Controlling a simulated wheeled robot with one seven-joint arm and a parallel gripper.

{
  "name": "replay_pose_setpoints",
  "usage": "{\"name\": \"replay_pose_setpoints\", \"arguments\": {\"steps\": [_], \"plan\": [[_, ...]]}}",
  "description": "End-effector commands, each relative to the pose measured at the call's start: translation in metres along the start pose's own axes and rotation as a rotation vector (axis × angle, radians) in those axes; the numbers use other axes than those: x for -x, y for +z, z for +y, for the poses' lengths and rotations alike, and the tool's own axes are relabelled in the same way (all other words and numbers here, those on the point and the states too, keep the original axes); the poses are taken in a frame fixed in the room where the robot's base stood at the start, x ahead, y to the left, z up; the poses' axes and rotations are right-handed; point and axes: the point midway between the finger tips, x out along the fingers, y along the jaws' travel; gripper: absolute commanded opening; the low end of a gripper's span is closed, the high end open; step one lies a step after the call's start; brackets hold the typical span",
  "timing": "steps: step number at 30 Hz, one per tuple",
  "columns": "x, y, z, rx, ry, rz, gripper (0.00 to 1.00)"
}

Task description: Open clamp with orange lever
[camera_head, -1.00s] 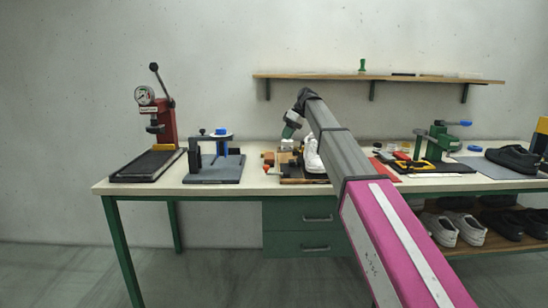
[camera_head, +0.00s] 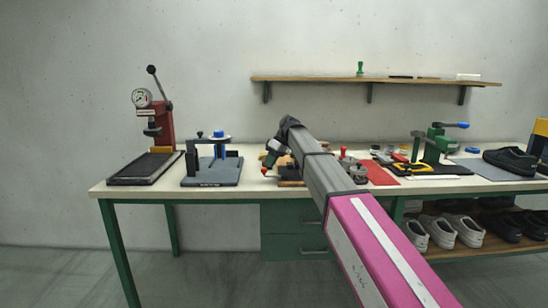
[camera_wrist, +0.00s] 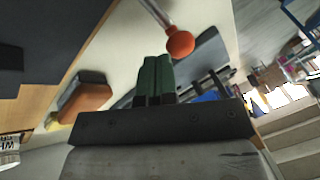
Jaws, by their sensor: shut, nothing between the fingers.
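The clamp's lever ends in an orange ball (camera_wrist: 180,44), which in the wrist view is just beyond and to the right of my fingertips. In the head view the ball (camera_head: 264,171) shows small at the table's front edge, left of the wooden fixture (camera_head: 291,183). My gripper (camera_wrist: 156,60) has its green fingers shut together and empty, apart from the ball in the picture. In the head view my gripper (camera_head: 270,158) is low, just above the ball. My arm hides most of the fixture and clamp.
A grey plate fixture with a blue-topped post (camera_head: 219,135) stands to the left, and a red press (camera_head: 164,125) beyond it. A red mat (camera_head: 380,174) and a green press (camera_head: 436,145) are to the right. A shelf (camera_head: 330,80) runs above.

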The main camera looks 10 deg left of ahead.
Motion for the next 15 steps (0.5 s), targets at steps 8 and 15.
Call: {"name": "replay_pose_setpoints", "arguments": {"steps": [8,15], "plan": [[-0.0042,0.0006,-0.0041,-0.001,0.000,0.000,0.00],[-0.0065,0.0020,-0.0082,0.000,-0.001,0.000,0.00]]}}
